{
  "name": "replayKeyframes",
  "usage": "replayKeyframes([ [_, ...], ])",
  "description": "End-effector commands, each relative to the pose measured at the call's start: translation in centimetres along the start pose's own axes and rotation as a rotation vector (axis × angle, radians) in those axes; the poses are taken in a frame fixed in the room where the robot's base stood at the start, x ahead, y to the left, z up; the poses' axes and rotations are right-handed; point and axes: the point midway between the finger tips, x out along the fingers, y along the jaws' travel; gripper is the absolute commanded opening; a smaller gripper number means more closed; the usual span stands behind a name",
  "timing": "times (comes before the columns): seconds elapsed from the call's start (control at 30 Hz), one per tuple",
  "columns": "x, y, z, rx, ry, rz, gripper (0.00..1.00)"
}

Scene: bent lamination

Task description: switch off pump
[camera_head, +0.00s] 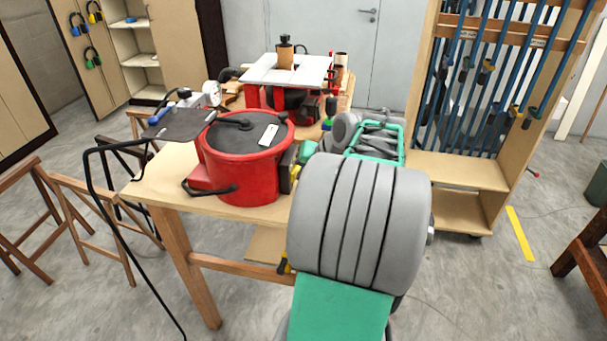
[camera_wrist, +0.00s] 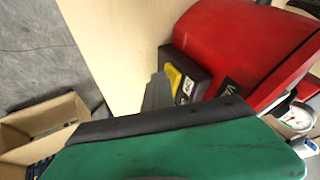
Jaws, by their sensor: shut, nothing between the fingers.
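A red round vessel (camera_head: 245,160) with a dark lid stands on the wooden table; it seems to be the pump or part of it. In the wrist view a glossy red body (camera_wrist: 245,50) fills the upper right. A black box (camera_wrist: 187,73) with a yellow part and a white label sits against its left side, probably the switch box. The dark fingertips of my gripper (camera_wrist: 157,92) are shut and empty, just left of this box; contact cannot be told. In the head view my arm hides most of the gripper. The switch position cannot be read.
A black bent tube (camera_head: 100,190) hangs at the left. A clamp rack (camera_head: 470,195) stands at right.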

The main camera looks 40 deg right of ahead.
Motion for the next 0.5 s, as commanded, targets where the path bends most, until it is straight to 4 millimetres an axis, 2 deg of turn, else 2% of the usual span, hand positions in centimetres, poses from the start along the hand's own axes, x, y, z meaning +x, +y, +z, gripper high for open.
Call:
replayKeyframes([
  [0.23, 0.0, 0.6, -1.1, -0.001, 0.004, -0.003, 0.0],
  [0.5, 0.1, 1.0, -1.3, 0.001, 0.004, 0.0, 0.0],
])
